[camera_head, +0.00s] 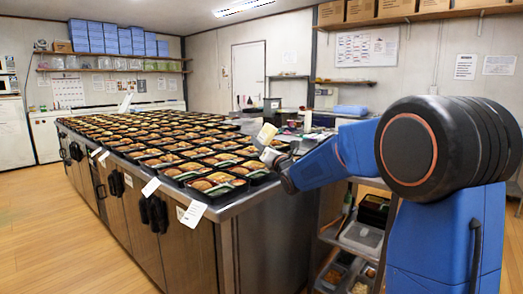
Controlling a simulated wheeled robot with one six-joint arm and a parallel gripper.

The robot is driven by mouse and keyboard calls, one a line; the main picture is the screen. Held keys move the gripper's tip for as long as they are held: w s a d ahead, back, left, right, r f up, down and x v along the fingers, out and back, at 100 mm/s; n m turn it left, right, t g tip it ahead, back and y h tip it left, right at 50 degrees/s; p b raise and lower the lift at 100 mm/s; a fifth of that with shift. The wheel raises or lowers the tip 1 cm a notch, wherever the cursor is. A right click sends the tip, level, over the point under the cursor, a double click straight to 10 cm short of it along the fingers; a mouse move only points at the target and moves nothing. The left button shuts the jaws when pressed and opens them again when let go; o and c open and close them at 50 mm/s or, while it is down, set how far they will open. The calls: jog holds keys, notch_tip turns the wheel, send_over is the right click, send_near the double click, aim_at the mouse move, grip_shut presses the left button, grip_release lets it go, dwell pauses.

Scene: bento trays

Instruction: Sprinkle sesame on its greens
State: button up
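Rows of black bento trays (168,187) fill the steel counter. The nearest trays hold browned pieces with dark green strips, the greens (240,169), beside them. My gripper (271,148) is at the end of my blue arm, over the right edge of the counter near the front rows. It appears shut on a small pale yellow and white shaker (266,133), which is tilted. The fingers are small here and partly hidden by my wrist. I cannot see any sesame falling, or tell which tray lies under the shaker.
White paper slips (193,213) hang at the counter's near edge. A lower shelf cart (361,238) with food tubs stands at the right, below my arm. A back counter holds a blue box (350,110). The wooden floor (60,235) at left is clear.

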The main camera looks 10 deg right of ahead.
aim_at(263, 132)
jog(key=shift+r, duration=2.6)
